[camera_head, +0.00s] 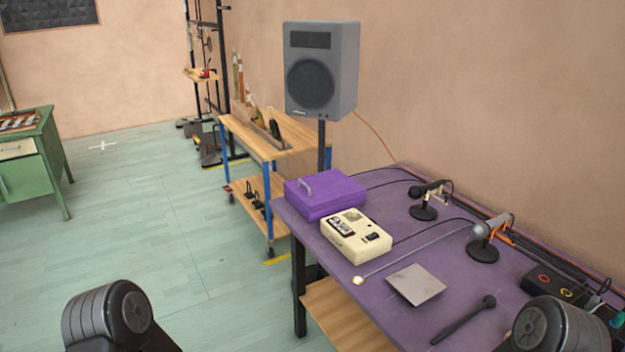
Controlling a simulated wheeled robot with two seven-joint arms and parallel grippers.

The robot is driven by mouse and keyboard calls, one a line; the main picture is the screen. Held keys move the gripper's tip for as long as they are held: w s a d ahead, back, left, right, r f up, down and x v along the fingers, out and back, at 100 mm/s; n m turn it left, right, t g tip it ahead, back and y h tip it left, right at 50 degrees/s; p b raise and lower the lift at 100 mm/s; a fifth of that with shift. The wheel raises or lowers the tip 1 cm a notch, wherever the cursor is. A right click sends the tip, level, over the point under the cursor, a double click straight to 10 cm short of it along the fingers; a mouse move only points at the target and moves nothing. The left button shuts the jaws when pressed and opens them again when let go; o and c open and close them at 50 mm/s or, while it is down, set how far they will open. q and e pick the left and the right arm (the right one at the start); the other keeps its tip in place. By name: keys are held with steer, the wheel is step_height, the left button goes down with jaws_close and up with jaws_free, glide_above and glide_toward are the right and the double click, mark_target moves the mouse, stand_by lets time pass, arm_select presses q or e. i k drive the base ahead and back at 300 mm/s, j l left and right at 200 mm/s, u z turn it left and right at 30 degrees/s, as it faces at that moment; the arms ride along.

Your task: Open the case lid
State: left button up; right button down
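The purple case (335,203) sits on the far left corner of the purple table (390,210). Its lid is down, and a light grey handle (305,188) stands up from the left part of its top. Neither of my grippers shows in the head view. Only rounded dark parts of my own arms show at the bottom left and bottom right, both well apart from the case.
A cream device (356,237) stands close in front of the case. A long thin rod, a grey square plate (416,284), a black mallet (464,320) and two stand microphones (424,200) occupy the table. A grey speaker (320,70) rises behind the case.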

mark_target(323, 189)
steer(key=i+j+z, duration=0.1)
steer(key=z, duration=0.35)
steer(key=j+z, duration=0.2)
steer(key=z, duration=0.2)
steer(key=i+j+z, duration=0.1)
steer(key=z, duration=0.35)
steer(key=j+z, duration=0.2)
steer(key=j, duration=0.55)
steer(key=j+z, duration=0.2)
steer(key=j, duration=0.55)
steer(key=k+j+z, duration=0.2)
steer(key=j, duration=0.55)
steer(key=i+j, duration=0.05)
steer(key=i, duration=0.05)
